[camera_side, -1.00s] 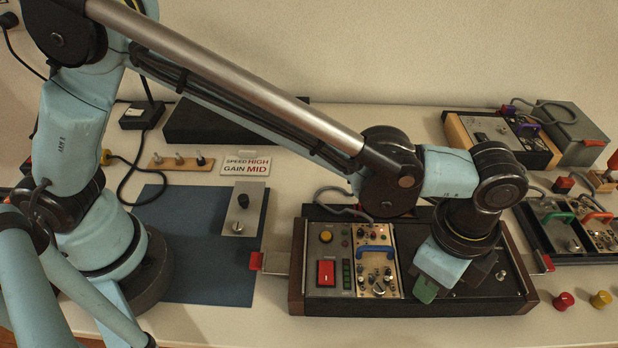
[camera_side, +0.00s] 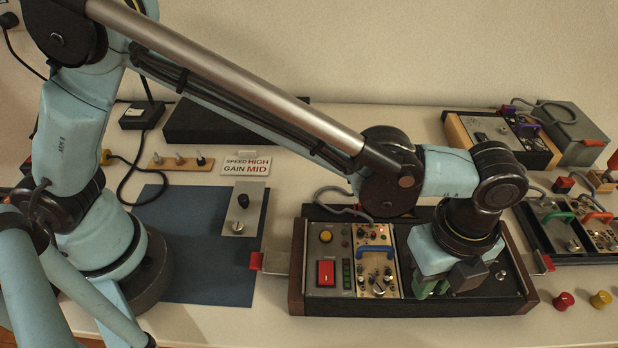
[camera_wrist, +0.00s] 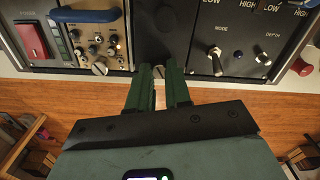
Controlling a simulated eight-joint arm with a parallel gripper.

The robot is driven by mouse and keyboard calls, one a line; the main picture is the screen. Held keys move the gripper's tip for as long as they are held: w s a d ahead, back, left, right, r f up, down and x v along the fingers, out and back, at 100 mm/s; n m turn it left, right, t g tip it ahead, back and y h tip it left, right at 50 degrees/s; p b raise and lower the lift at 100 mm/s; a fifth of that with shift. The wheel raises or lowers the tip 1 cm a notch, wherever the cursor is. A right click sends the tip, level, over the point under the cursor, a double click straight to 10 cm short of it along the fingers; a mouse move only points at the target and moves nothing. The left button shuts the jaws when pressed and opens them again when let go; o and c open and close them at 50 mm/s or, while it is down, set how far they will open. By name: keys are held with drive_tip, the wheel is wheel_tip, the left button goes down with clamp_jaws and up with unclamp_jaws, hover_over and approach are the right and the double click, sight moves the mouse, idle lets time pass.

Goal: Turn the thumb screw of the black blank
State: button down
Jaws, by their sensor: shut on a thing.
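The black blank (camera_wrist: 157,28) is a plain dark strip in the wrist view, between a brass-coloured module and a black module with toggles. Its thumb screw (camera_wrist: 160,70) is at the strip's lower end, between my green fingertips. My gripper (camera_wrist: 159,78) is shut on the thumb screw; the fingers partly hide it. In the side view my gripper (camera_side: 432,290) is low over the front edge of the wood-ended case (camera_side: 400,306), and my wrist hides the blank and screw.
The brass-coloured module (camera_side: 377,262) has a blue handle and small knobs. Left of it is a red rocker switch (camera_side: 326,272). A sign (camera_side: 246,163) reads SPEED HIGH, GAIN MID. A blue mat (camera_side: 180,260) lies left. Red and yellow knobs (camera_side: 564,300) lie at the right.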

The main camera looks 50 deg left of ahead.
idle(0.3)
drive_tip(key=c, duration=1)
unclamp_jaws()
drive_tip(key=shift+c, duration=0.2)
wheel_tip(320, 180, up, 12)
drive_tip(key=w+a+r+n+t+h, duration=0.1)
drive_tip(key=w+a+n+t, duration=0.1)
drive_tip(key=a+n, duration=0.6)
drive_tip(key=w+a+r+n+t, duration=0.1)
drive_tip(key=a+n, duration=0.3)
drive_tip(key=a, duration=0.8)
drive_tip(key=s+a+f+n+t, duration=0.2)
drive_tip(key=a+n, duration=0.4)
drive_tip(key=a, duration=0.1)
drive_tip(key=s+a+f+n+t+y, duration=0.1)
drive_tip(key=s+a+f+n+t, duration=0.1)
drive_tip(key=a+n, duration=0.4)
drive_tip(key=shift+s+a+f, duration=0.45)
drive_tip(key=shift+a+f, duration=0.3)
drive_tip(key=shift+a, duration=0.4)
